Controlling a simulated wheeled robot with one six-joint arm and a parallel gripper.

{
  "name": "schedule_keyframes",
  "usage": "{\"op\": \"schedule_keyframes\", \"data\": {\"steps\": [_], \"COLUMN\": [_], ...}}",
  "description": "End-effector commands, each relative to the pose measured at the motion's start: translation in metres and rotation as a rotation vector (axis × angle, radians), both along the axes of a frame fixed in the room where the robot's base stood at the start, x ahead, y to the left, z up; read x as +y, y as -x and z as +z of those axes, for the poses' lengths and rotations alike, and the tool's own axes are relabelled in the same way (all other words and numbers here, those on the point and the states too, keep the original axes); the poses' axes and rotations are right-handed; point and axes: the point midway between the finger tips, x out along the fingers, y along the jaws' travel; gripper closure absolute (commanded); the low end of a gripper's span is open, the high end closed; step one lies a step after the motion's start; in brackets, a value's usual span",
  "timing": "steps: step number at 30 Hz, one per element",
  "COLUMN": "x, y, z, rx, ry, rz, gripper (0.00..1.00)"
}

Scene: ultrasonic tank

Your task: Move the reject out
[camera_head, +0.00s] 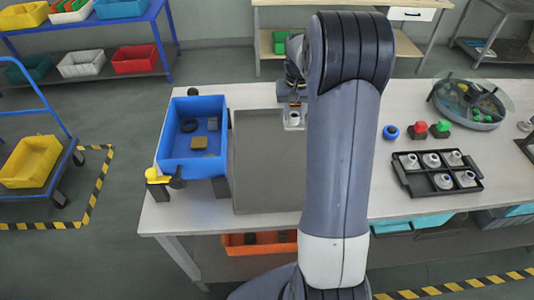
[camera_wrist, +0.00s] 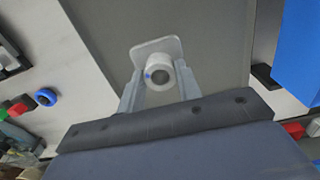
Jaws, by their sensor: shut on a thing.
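My gripper (camera_head: 293,124) is shut on a pale grey part (camera_wrist: 158,73) with a round collar, an open bore and a small blue mark. In the wrist view the part sits between the two fingertips, with a flat grey plate shape behind it. In the head view, the part (camera_head: 294,118) hangs over the far end of a grey mat (camera_head: 270,165); its height above the mat is hard to tell. Similar grey parts stand in a black tray (camera_head: 406,184) at the right. A blue bin (camera_head: 168,152) at the left holds a dark ring and small blocks.
A blue ring (camera_head: 390,132), red block (camera_head: 420,130) and green block (camera_head: 441,128) stand behind the tray. A round dish (camera_head: 488,122) with green pieces is at the back right. A yellow object (camera_head: 155,176) sits beside the blue bin. The grey mat looks clear.

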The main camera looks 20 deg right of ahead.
Motion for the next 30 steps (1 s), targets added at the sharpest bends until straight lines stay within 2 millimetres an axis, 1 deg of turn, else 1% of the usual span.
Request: {"op": "schedule_keyframes", "data": {"steps": [5,12,15,19,26,27,30], "x": [0.0,0.0,0.0,0.0,0.0,0.0,0.0], "y": [0.0,0.0,0.0,0.0,0.0,0.0,0.0], "z": [-0.015,-0.045,-0.054,-0.059,-0.058,-0.058,-0.058], "rx": [0.001,0.001,0.0,0.0,0.0,0.0,0.0], "ry": [0.0,0.0,0.0,0.0,0.0,0.0,0.0], "rz": [0.0,0.001,0.001,0.001,0.001,0.001,0.001], "gripper": [0.93,0.93,0.93,0.93,0.93,0.65,0.57]}}
